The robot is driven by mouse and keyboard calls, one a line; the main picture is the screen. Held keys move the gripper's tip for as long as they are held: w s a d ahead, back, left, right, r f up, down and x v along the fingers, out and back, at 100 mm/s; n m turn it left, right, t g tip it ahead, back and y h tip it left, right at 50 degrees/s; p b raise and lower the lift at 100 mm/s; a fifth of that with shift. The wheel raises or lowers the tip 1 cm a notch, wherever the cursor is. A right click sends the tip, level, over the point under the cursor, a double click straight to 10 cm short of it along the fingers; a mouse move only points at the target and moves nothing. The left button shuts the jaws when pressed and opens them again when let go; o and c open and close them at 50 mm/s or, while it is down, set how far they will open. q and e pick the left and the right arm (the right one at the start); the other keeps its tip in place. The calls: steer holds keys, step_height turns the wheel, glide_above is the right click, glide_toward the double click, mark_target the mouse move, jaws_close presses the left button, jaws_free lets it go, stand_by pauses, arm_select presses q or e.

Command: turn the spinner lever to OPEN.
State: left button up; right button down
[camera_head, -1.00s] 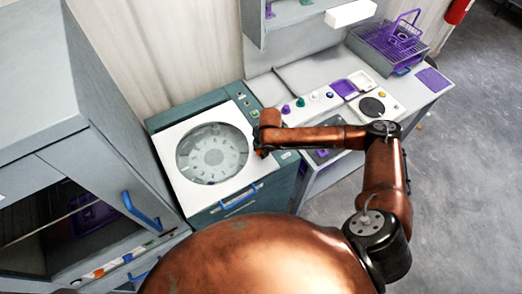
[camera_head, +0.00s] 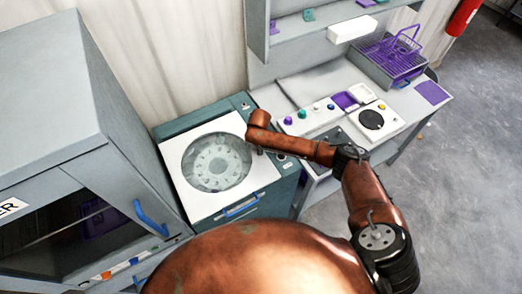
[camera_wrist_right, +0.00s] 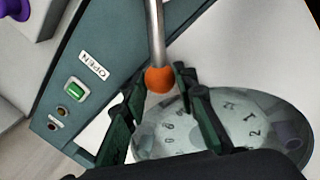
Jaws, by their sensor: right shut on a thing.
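The spinner is a teal machine with a white top and a round clear lid (camera_head: 217,162) over a numbered rotor. In the right wrist view its lever is a metal rod (camera_wrist_right: 154,30) ending in an orange ball knob (camera_wrist_right: 159,80). My right gripper (camera_wrist_right: 160,84) has its dark fingers on either side of the knob and is shut on the lever. In the head view my right arm reaches the spinner's right edge, hiding the lever. My left gripper is not in view.
A green button (camera_wrist_right: 75,92) sits on the teal panel near the label. A grey cabinet (camera_head: 70,90) stands left of the spinner. A counter with a purple wire basket (camera_head: 392,55) stands to the right, below a shelf. Grey floor is open at right.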

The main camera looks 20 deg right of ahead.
steer(key=shift+w+d+m, duration=0.45)
steer(key=shift+w+m, duration=0.3)
steer(key=shift+m, duration=0.25)
steer(key=w+d+m+p, duration=0.1)
steer(key=m, duration=0.1)
steer(key=shift+w+d+m+h, duration=0.3)
steer(key=shift+w+d, duration=0.1)
steer(key=d+m, duration=0.1)
steer(key=w+d+m, duration=0.1)
steer(key=m, duration=0.1)
steer(key=shift+w+d+g, duration=0.2)
steer(key=shift+g, duration=0.2)
steer(key=shift+w+d+m+h, duration=0.15)
steer(key=shift+d+m, duration=0.3)
steer(key=shift+m, duration=0.1)
steer(key=shift+w+d+m+h, duration=0.15)
steer(key=shift+d+m, duration=0.3)
steer(key=shift+m, duration=0.1)
steer(key=c, duration=1.6)
jaws_free()
steer(key=shift+d, duration=0.1)
steer(key=shift+o, duration=0.3)
steer(key=shift+r, duration=0.15)
